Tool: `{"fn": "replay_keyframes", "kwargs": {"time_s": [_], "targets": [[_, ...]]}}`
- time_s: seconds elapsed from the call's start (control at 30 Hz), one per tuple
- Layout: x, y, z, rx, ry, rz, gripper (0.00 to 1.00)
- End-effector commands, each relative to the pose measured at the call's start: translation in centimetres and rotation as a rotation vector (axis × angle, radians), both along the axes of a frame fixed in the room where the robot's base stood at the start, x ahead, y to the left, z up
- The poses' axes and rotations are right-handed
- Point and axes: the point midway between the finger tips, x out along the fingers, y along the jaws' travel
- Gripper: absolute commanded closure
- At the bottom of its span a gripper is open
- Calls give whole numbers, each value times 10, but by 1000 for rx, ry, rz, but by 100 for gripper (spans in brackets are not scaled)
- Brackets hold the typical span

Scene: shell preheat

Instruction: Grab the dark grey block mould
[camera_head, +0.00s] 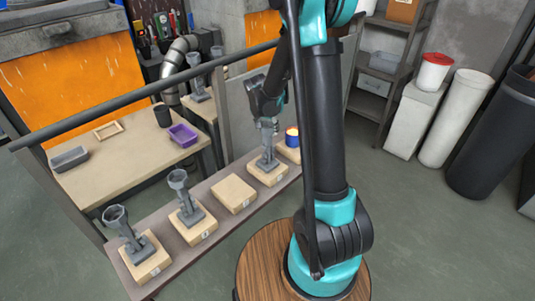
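A dark grey open-topped rectangular box (70,159), which looks like the block mould, lies on the left end of the beige table. My gripper (267,128) points down well to the right of it, above a grey holder (267,158) on a wooden block. The gripper is small in the picture. I cannot tell whether its fingers are open or shut, or whether it touches the holder.
On the same table are a wooden frame (109,130), a purple mould (183,135) and a black cup (162,116). A dark rail (130,100) crosses in front of the table. A low shelf (225,217) carries several wooden blocks, most with grey holders.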

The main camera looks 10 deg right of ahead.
Motion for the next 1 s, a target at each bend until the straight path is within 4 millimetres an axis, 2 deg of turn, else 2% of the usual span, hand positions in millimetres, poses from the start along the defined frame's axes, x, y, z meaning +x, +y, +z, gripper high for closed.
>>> {"fn": "replay_keyframes", "kwargs": {"time_s": [0.03,0.37,0.77,1.0], "targets": [[0,0,0,0,0,0,59],[0,0,0,0,0,0,100],[0,0,3,0,0,0,100],[0,0,27,-1,-1,0,100]]}}
